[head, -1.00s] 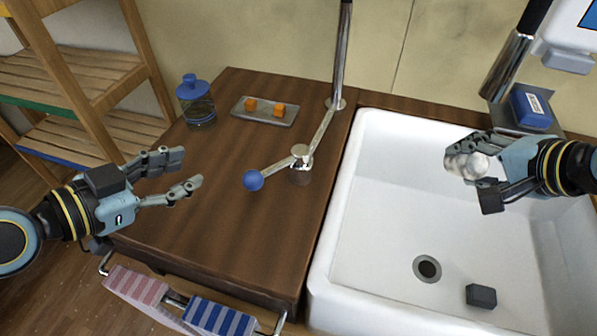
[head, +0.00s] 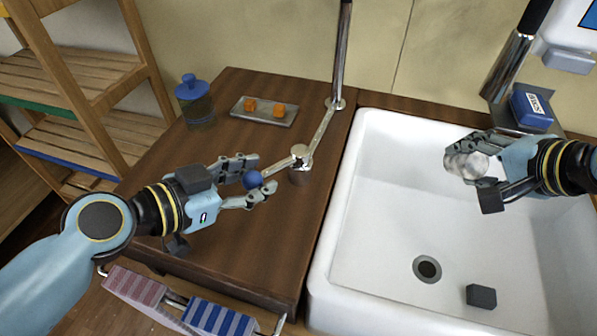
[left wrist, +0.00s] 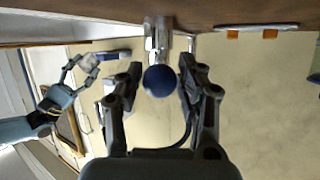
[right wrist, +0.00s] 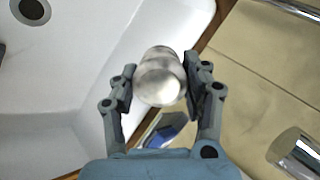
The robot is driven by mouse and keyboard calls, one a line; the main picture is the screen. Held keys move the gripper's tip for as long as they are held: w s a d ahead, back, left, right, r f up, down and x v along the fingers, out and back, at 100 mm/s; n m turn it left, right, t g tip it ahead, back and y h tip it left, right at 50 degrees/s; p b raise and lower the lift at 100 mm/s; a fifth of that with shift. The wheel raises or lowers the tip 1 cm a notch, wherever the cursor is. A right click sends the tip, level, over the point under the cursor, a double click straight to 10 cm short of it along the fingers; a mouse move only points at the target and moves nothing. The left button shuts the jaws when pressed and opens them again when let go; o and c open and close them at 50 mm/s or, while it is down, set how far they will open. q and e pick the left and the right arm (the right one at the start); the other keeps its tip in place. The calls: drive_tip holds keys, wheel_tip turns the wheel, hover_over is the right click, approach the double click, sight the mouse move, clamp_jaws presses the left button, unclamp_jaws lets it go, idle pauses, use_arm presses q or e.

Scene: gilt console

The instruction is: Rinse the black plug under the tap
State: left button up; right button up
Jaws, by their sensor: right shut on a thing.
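My right gripper (head: 470,178) is shut on a silvery, rounded metal piece (right wrist: 160,77) and holds it above the white sink (head: 380,200). No black colour shows on this piece. A dark block (head: 481,296) lies on the sink floor near the drain (head: 427,268); I cannot tell if it is the black plug. A chrome spout with a black upper part (head: 508,66) hangs over the sink's back right; no water shows. My left gripper (head: 256,175) is open, its fingers on either side of the blue ball knob (left wrist: 160,81) of a metal lever (head: 278,168), with gaps visible.
On the wooden counter (head: 220,240) stand a blue-lidded jar (head: 196,103) and a tray (head: 262,116) with orange cubes. A chrome pole (head: 342,50) rises behind. A blue box (head: 532,107) sits at the sink's back. Striped towels (head: 218,318) hang in front.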

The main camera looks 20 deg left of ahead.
use_arm(q)
drive_tip(key=shift+w+d+f, duration=0.1)
drive_tip(key=shift+w+d, duration=0.05)
drive_tip(key=shift+w, duration=0.15)
clamp_jaws()
